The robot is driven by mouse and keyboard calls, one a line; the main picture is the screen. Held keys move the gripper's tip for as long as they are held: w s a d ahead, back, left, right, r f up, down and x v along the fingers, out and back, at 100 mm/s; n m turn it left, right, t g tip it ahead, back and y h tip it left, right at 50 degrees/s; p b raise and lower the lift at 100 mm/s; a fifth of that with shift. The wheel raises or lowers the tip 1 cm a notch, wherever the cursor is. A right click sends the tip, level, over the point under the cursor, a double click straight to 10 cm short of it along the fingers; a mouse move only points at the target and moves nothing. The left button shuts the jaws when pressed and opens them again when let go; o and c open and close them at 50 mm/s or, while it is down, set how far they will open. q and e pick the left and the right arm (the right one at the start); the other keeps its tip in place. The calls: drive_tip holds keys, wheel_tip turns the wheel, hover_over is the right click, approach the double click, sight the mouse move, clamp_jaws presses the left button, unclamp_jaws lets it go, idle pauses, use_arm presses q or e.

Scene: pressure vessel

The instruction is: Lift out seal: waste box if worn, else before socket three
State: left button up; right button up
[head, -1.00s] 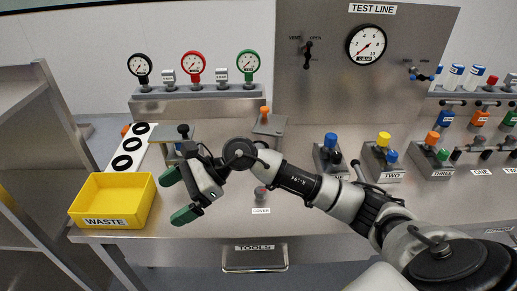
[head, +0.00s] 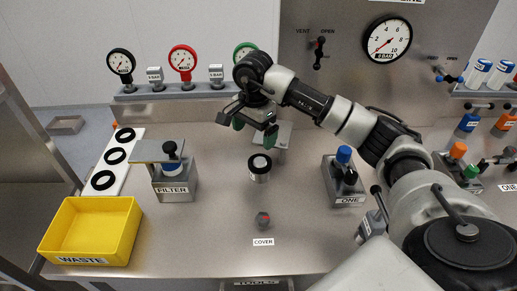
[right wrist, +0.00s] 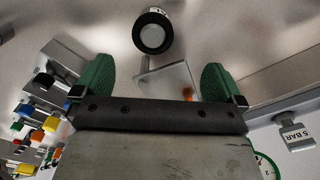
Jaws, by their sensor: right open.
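My right gripper (head: 255,130) is open and empty, held above the bench near a grey plate (head: 283,137). I cannot tell the ring's wear. The yellow WASTE box (head: 90,232) is at front left and looks empty. The block with orange and green knobs (head: 460,166) is partly hidden behind my arm. My left gripper is not in view.
The FILTER block (head: 174,186) has a blue-topped post and flat plate. Several black rings lie on a white strip (head: 104,178). Gauges line the back.

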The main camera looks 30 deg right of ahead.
sight(260, 161)
drive_tip(key=shift+w+d+f, duration=0.1)
drive_tip(key=shift+d+f, duration=0.1)
drive_tip(key=shift+f, duration=0.3)
drive_tip(key=f, duration=0.1)
drive_tip(key=s+f+p, duration=0.1)
drive_tip(key=f, duration=0.1)
drive_tip(key=shift+a, duration=0.2)
drive_tip(key=shift+w+f, duration=0.1)
drive_tip(key=shift+f, duration=0.3)
drive_tip(key=shift+d+f+p, duration=0.2)
drive_tip(key=shift+f+p, duration=0.1)
drive_tip(key=shift+p, duration=0.1)
drive_tip(key=f+p, duration=0.1)
drive_tip(key=f, duration=0.2)
drive_tip(key=shift+d+f+p, duration=0.25)
drive_tip(key=shift+d+p, duration=0.1)
drive_tip(key=shift+d, duration=0.05)
drive_tip(key=shift+f, duration=0.6)
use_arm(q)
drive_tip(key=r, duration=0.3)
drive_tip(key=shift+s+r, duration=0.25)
use_arm(e)
drive_tip(key=shift+c, duration=0.8)
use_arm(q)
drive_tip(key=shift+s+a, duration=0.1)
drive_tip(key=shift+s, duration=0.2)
use_arm(e)
drive_tip(key=c, duration=0.8)
